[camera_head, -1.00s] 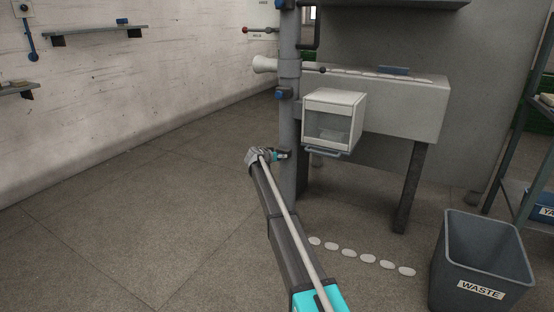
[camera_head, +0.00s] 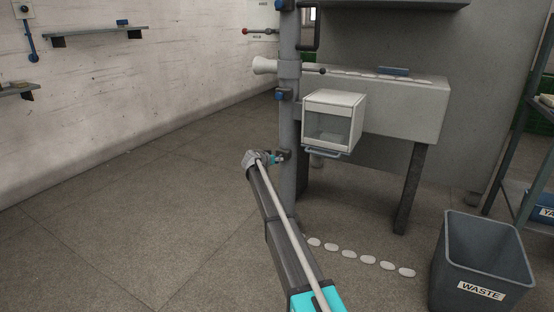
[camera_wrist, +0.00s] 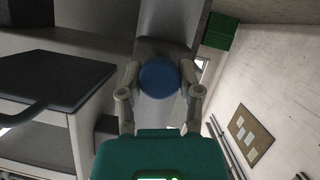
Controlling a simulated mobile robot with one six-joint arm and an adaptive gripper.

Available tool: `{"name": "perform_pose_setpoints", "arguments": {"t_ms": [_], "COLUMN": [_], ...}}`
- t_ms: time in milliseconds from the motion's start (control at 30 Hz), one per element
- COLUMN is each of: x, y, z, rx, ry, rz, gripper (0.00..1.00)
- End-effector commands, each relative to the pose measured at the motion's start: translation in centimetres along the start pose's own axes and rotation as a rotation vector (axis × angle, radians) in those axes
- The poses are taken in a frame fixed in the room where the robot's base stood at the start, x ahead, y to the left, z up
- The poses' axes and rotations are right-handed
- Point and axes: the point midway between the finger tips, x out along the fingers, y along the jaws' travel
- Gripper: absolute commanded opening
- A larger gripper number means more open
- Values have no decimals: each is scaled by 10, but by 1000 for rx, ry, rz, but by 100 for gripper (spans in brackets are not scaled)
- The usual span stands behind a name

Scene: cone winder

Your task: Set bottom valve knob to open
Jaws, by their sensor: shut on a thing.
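The bottom valve knob (camera_wrist: 159,77) is round and blue in the wrist view, on the grey post. My gripper (camera_wrist: 160,82) has one finger on each side of it and is shut on it. In the head view my gripper (camera_head: 279,159) is at the lower part of the grey post (camera_head: 289,125) and mostly hides the knob. Two other blue knobs sit higher on the post, a middle one (camera_head: 282,95) and a top one (camera_head: 283,5). I cannot read the knob's setting from its face.
A white clear-fronted box (camera_head: 334,120) with a bar handle hangs close right of the post. A grey machine bed (camera_head: 420,105) is behind it. White oval pads (camera_head: 349,252) lie on the floor. A waste bin (camera_head: 482,265) stands at right. Floor at left is clear.

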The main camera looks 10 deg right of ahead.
Motion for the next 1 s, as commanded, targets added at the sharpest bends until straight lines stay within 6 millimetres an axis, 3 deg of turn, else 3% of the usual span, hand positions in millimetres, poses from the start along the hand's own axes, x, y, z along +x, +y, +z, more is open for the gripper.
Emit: {"name": "perform_pose_setpoints", "arguments": {"t_ms": [33,133,433,467,600,633,1000], "x": [-11,-21,-23,-23,-23,-22,-21], "y": [0,0,-2,-2,-1,-1,-1], "z": [5,8,10,10,10,10,9], "rx": [0,-1,0,0,0,0,0], "ry": [1,1,-1,-2,-1,-1,0], "rz": [-4,-4,-4,-4,-3,-3,-2], "gripper": [0,0,0,51,77,81,81]}}
